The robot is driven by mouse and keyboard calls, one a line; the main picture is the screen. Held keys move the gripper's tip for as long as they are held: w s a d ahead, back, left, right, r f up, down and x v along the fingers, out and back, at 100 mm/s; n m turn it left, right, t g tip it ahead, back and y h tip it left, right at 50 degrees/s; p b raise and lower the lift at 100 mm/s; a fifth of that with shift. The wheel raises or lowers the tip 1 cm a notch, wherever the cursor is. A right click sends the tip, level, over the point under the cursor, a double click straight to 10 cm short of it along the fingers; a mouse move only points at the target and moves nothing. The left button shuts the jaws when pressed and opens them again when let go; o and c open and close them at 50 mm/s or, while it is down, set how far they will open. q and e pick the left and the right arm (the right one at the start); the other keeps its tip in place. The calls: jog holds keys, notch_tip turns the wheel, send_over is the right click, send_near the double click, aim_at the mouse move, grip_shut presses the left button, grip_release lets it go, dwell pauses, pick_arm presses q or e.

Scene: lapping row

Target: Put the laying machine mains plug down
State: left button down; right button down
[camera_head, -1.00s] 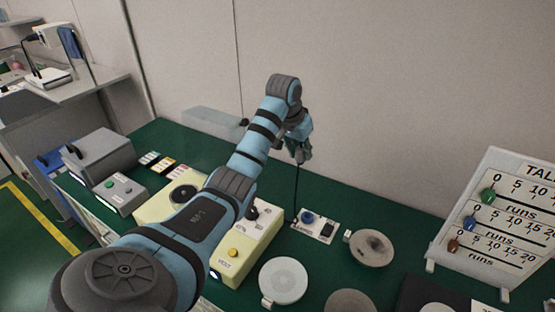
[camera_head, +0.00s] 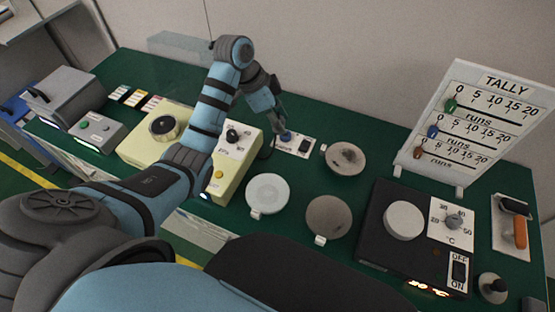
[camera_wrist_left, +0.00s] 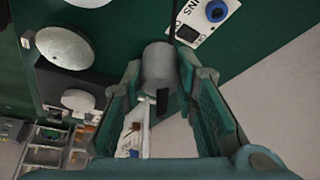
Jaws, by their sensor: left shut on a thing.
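My left gripper (camera_head: 281,122) is low over the back of the green bench, at the mains panel (camera_head: 296,144). In the left wrist view it is shut on the laying machine mains plug (camera_wrist_left: 158,68), a grey cylinder with a black prong or slot on its near face. A black cable (camera_wrist_left: 173,18) runs from the plug's far side. The mains panel also shows in the left wrist view (camera_wrist_left: 196,32), with a blue socket (camera_wrist_left: 216,11) just beyond the plug and apart from it. In the head view the fingers hide the plug. My right gripper is not in view.
A cream machine (camera_head: 140,150) with knobs stands left of the panel. Round discs (camera_head: 267,193) lie in front and to the right. A tally board (camera_head: 478,125) and a black hotplate (camera_head: 385,245) are further right. Some green bench (camera_head: 375,138) behind the discs is bare.

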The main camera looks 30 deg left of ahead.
pick_arm(q)
notch_tip(320, 180, down, 16)
jog(key=b, duration=0.3)
jog(key=shift+f, duration=0.25)
jog(key=shift+a, duration=0.1)
jog(key=c, duration=1.3)
grip_release()
jog(key=p+v, duration=0.3)
jog(key=v, duration=0.9)
jog(key=shift+w+r, duration=0.1)
jog(key=shift+r, duration=0.1)
jog(key=shift+f, duration=0.1)
